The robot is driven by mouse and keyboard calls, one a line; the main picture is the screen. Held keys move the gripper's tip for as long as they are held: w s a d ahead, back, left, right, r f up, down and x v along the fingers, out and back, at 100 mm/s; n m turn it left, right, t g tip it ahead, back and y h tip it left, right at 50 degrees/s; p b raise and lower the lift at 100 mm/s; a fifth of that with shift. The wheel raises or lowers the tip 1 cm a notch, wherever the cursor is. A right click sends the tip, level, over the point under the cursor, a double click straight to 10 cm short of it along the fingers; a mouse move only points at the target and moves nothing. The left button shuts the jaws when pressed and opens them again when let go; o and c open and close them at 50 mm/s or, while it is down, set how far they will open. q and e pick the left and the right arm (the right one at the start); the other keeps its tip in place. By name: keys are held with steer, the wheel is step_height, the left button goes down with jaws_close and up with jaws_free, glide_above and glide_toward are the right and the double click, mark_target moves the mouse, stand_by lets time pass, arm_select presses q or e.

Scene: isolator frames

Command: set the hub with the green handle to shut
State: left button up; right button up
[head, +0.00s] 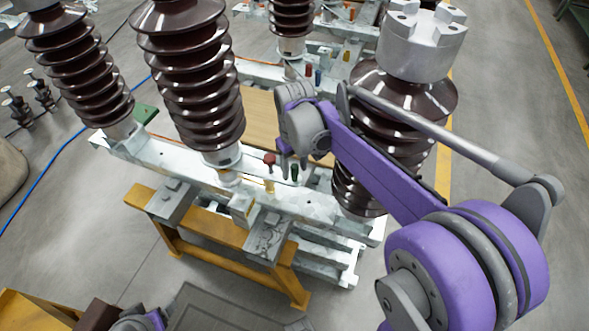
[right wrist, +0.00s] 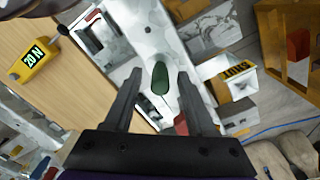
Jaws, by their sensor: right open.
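The green handle (head: 294,173) stands on the pale metal frame (head: 318,207) in the head view, just under my right gripper (head: 292,161). In the right wrist view the green handle (right wrist: 160,78) lies between the tips of the two dark fingers of my right gripper (right wrist: 160,86). The fingers are apart, with a gap on both sides of the handle. The hub under the handle is mostly hidden. A yellow plate marked SHUT (right wrist: 235,68) is to the right of the handle in the wrist view. My left gripper does not show.
A red handle (head: 269,159) stands close beside the green one. Large brown ribbed insulators (head: 190,90) rise from the frame, one (head: 405,100) behind my right arm. A yellow tool marked 20 N (right wrist: 40,58) lies on a wooden board (right wrist: 75,100).

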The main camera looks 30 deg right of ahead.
steer(key=shift+f, duration=0.45)
steer(key=shift+c, duration=0.2)
jaws_close()
stand_by(1.0)
